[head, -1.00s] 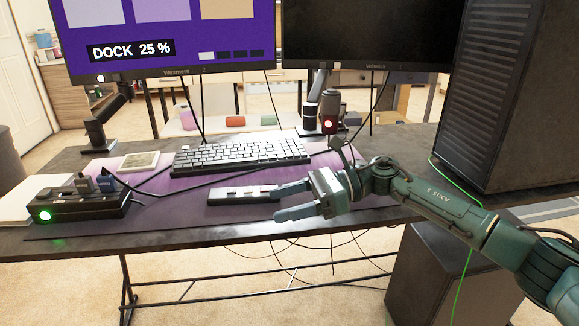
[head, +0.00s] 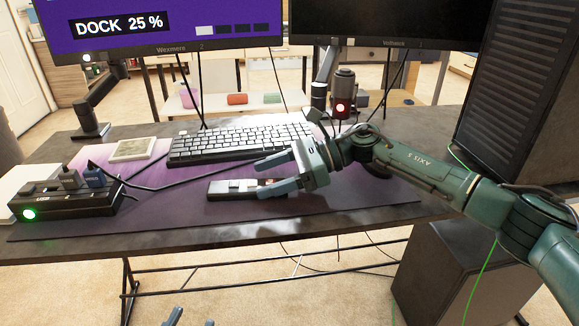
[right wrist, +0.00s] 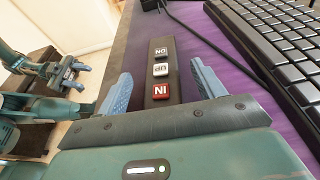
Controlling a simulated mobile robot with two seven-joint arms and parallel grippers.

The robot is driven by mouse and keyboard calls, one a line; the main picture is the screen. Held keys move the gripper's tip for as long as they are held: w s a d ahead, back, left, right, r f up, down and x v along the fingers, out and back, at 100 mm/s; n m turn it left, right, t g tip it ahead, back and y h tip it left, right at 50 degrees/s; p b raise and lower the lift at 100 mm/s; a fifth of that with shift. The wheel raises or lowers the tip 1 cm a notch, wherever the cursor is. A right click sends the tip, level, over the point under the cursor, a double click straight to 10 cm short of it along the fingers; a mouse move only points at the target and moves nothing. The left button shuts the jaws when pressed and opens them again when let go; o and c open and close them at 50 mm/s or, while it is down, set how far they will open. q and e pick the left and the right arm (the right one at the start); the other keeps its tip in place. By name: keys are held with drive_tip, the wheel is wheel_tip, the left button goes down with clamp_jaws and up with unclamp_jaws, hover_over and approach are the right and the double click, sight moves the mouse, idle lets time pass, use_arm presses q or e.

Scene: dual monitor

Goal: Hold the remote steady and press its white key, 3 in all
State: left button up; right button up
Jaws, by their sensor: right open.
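The dark remote (head: 222,191) lies on the purple desk mat (head: 150,215). In the right wrist view the remote (right wrist: 161,41) shows a grey DN key (right wrist: 161,53), a white UP key (right wrist: 160,69) and a red IN key (right wrist: 161,89). My right gripper (head: 268,176) is open, with its fingers on either side of the remote's near end and gaps between; it also shows in the right wrist view (right wrist: 160,92). My left gripper (head: 190,318) is open and empty below the desk's front edge, only its fingertips showing in the head view.
A keyboard (head: 240,143) lies behind the remote. A black hub (head: 65,201) with a green light and cables is at the left. The left monitor (head: 160,25) reads DOCK 25 %, with one of several boxes lit. A computer tower (head: 525,100) stands at the right.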

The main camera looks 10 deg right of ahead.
sight(252, 182)
drive_tip(key=shift+b+x, duration=0.35)
drive_tip(key=shift+x, duration=0.8)
use_arm(q)
drive_tip(key=shift+d+h, duration=0.2)
drive_tip(key=shift+h, duration=0.1)
use_arm(e)
drive_tip(key=shift+a+f, duration=0.2)
drive_tip(key=shift+a, duration=0.45)
drive_tip(key=shift+c, duration=0.6)
drive_tip(key=c, duration=0.7)
use_arm(q)
clamp_jaws()
